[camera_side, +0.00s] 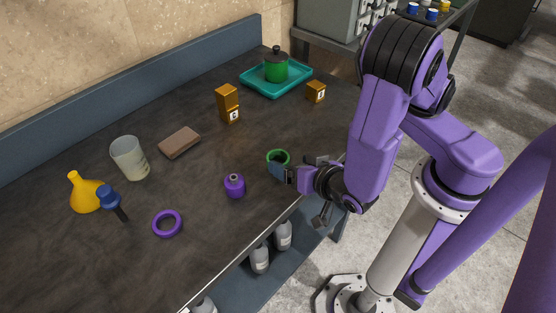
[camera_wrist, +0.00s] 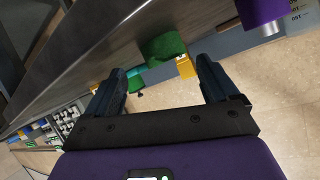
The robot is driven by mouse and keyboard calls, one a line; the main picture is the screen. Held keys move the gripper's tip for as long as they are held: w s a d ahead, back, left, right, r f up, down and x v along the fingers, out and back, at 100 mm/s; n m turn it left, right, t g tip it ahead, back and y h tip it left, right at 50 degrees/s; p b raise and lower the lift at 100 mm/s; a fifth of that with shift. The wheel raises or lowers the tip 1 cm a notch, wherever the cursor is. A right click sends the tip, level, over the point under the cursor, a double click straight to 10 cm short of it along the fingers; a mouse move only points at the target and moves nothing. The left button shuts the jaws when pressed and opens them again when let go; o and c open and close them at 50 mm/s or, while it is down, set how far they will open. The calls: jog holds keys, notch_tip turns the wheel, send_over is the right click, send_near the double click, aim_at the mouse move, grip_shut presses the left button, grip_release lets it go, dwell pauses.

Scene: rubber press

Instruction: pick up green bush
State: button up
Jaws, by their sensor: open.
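The green bush (camera_side: 278,156) is a short green ring standing on the dark table near its front edge, at the tip of my gripper. My gripper (camera_side: 279,171) is low over the table, pointing left, with its fingers overlapping the near side of the bush in the side view. In the wrist view my gripper (camera_wrist: 160,66) is open, with nothing held between its dark fingers. The green bush (camera_wrist: 163,47) shows there beyond the fingertips, roughly between them. I cannot tell whether a finger touches it.
A purple cylinder (camera_side: 235,186) stands left of my gripper, with a purple ring (camera_side: 167,224) farther left. A brown block (camera_side: 179,143) lies left.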

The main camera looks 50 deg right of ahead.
aim_at(271, 154)
jog(key=n+t, duration=0.1)
jog(key=s+n, duration=0.1)
jog(key=shift+d+f+n+t+y, duration=0.2)
jog(key=shift+f+n+t+y, duration=0.2)
jog(key=n+t+y, duration=0.2)
jog(key=n, duration=0.1)
jog(key=shift+s+f, duration=0.1)
jog(key=shift+s, duration=0.3)
jog(key=shift+w+f, duration=0.15)
jog(key=shift+w, duration=1.05)
jog(key=shift+w+f, duration=0.2)
jog(key=shift+w, duration=1.05)
jog(key=shift+w+f, duration=0.15)
jog(key=shift+w, duration=1.05)
jog(key=c, duration=1)
